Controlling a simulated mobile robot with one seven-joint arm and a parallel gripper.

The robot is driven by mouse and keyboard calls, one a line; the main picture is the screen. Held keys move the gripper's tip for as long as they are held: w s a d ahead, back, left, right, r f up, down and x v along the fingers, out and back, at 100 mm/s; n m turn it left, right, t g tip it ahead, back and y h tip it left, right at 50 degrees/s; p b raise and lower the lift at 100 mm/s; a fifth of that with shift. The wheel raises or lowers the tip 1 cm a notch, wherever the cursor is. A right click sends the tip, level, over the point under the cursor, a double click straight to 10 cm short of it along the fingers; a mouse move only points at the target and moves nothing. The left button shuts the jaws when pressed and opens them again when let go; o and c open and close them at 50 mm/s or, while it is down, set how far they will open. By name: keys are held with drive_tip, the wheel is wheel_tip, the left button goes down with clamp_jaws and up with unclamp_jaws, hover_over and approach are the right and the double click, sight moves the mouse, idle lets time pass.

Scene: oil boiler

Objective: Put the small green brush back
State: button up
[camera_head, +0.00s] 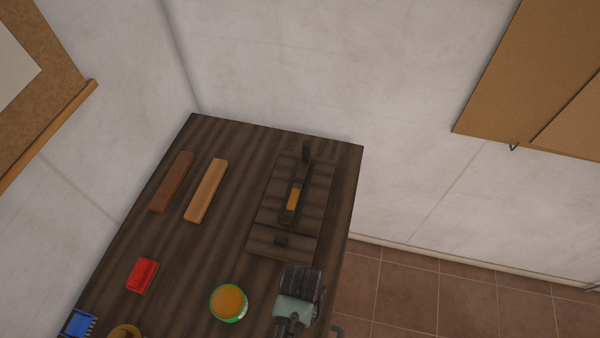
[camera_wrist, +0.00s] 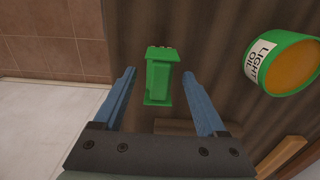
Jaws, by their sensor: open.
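The small green brush (camera_wrist: 160,75) shows in the wrist view on the dark wooden table, near its edge. My gripper (camera_wrist: 158,73) is open, with one blue finger on either side of the brush in the picture and a visible gap to each. I cannot tell how far above the brush the fingers are. In the head view my gripper (camera_head: 301,285) is over the near right part of the table, and the brush is not visible there.
A green oil tin (camera_head: 229,302) stands left of my gripper. A dark wooden box (camera_head: 262,243) with a tool on it lies just beyond. A red brush (camera_head: 142,274), a blue brush (camera_head: 78,324) and two wooden bars (camera_head: 205,190) lie further left. The table's right edge is close.

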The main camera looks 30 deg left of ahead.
wheel_tip(320, 180, up, 11)
drive_tip(key=shift+f+b, duration=0.15)
drive_tip(key=shift+b, duration=0.25)
drive_tip(key=w+r+t, duration=0.6)
drive_tip(key=w+r, duration=0.6)
drive_tip(key=w, duration=0.2)
drive_tip(key=w+d+r+m+t, duration=0.1)
drive_tip(key=w+r+t, duration=0.2)
drive_tip(key=r, duration=0.5)
drive_tip(key=w+d+r+t+y, duration=0.1)
drive_tip(key=w+d+r+t, duration=0.2)
drive_tip(key=r, duration=0.5)
drive_tip(key=w+r+m+t, duration=0.1)
drive_tip(key=w+r+t, duration=0.25)
drive_tip(key=r, duration=0.35)
drive_tip(key=s+d+r+t, duration=0.2)
drive_tip(key=s+r+t, duration=0.2)
drive_tip(key=r, duration=0.7)
drive_tip(key=s+d+r+t+h, duration=0.1)
drive_tip(key=s+r+t, duration=0.3)
drive_tip(key=r, duration=0.7)
drive_tip(key=s+d+r+m+t, duration=0.1)
drive_tip(key=s+r+t, duration=0.3)
drive_tip(key=r, duration=0.7)
drive_tip(key=shift+s+d, duration=0.3)
drive_tip(key=shift+d, duration=0.55)
drive_tip(key=shift+r, duration=0.1)
